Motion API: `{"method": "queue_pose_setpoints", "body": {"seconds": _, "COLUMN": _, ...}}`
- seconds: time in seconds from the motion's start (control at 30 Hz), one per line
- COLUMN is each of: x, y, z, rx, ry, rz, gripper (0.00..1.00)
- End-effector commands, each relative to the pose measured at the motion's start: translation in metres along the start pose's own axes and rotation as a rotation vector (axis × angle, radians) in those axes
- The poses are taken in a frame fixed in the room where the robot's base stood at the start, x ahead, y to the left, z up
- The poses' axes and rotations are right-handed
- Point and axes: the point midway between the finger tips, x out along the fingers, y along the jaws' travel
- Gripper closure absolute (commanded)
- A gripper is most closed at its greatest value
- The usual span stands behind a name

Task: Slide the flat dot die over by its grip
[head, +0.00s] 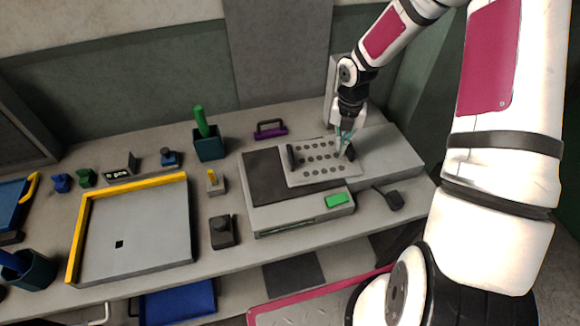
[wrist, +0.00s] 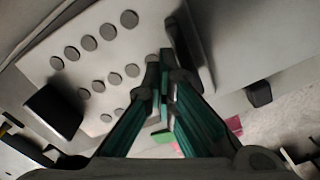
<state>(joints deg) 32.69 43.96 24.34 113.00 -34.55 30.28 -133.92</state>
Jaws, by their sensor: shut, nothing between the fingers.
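The flat dot die (head: 325,174) is a light grey plate with rows of dark round dots, lying on the grey machine bed at the right of the bench. It has a dark upright grip (head: 292,157) at its left end and a dark piece (head: 350,153) at its right end. My gripper (head: 345,143) is at the die's right end, beside that right-hand piece, shut and empty. In the wrist view the shut fingertips (wrist: 168,68) are over the dotted plate (wrist: 60,30), and the other dark grip (wrist: 52,112) stands apart at left. I cannot tell whether the fingertips touch the die.
The machine (head: 300,212) has a dark left surface and a green button (head: 338,200). A yellow-edged tray (head: 150,235), a small black block (head: 222,232), a green-handled teal cup (head: 208,146) and a purple handled piece (head: 270,130) stand nearby. A dark paddle (head: 392,199) lies at right.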

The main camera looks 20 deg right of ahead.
Motion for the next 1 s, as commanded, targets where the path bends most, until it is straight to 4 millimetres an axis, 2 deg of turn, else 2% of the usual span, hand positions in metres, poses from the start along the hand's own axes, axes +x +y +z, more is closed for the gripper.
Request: {"method": "queue_pose_setpoints", "body": {"seconds": 1.0, "x": 0.0, "y": -0.041, "z": 0.024, "rx": 0.002, "ry": -0.001, "rz": -0.001, "gripper": 1.0}}
